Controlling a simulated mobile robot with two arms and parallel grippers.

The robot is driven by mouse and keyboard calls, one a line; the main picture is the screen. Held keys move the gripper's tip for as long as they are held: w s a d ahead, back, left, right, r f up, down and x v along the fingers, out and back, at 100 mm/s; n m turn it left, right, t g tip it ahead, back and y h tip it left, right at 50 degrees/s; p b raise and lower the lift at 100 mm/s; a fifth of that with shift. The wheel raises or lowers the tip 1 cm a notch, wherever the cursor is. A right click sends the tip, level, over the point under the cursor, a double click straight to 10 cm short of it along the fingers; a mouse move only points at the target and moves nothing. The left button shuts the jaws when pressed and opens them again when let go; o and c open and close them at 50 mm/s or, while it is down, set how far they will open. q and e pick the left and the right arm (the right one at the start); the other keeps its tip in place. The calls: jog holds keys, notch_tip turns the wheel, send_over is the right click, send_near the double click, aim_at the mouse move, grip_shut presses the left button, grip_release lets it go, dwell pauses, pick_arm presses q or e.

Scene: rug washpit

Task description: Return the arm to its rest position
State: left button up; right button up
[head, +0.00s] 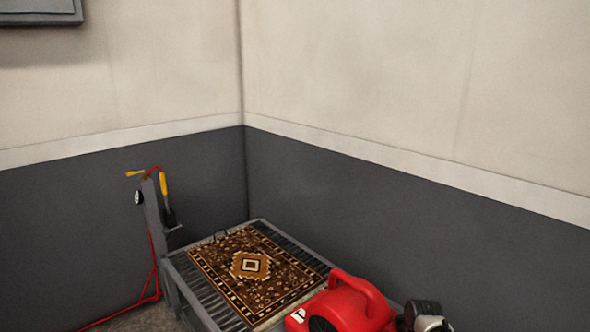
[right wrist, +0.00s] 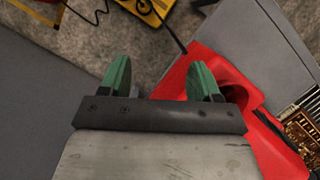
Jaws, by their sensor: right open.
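My right gripper (right wrist: 159,72) shows in the right wrist view with its two green-padded fingers wide apart. Nothing is between them; grey speckled floor shows through the gap. A red blower (right wrist: 262,125) lies behind and to the right of the right-hand finger; I cannot tell how far apart they are. In the head view the red blower (head: 352,303) stands at the bottom, by the near right edge of the slatted table. A dark and pale part just right of it looks like my right arm. My left gripper is in neither view.
A patterned brown rug (head: 232,258) lies flat on the grey slatted table (head: 187,277) in the room's corner. A grey post (head: 152,215) with a yellow-handled tool (head: 164,185) and red hose (head: 153,262) stands left. A yellow object (right wrist: 152,8) sits on the floor.

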jog(key=s+a+f+n+t+h+p, duration=0.15)
jog(key=s+f+p, duration=0.35)
jog(key=s+f, duration=1.4)
jog(key=s+a+f+n+t+p, duration=0.1)
jog(key=s+f+n+p, duration=0.1)
jog(key=s, duration=1.3)
jog(key=s+a+f+n+t+p, duration=0.2)
jog(key=s, duration=1.3)
jog(key=shift+f+n+p, duration=0.2)
jog(key=shift+n+p, duration=0.15)
jog(key=shift+p, duration=0.05)
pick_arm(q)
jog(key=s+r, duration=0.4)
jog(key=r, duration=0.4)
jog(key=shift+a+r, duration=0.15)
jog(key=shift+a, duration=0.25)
pick_arm(e)
jog(key=shift+s+a, duration=0.1)
jog(key=shift+s, duration=0.2)
jog(key=shift+c, duration=0.3)
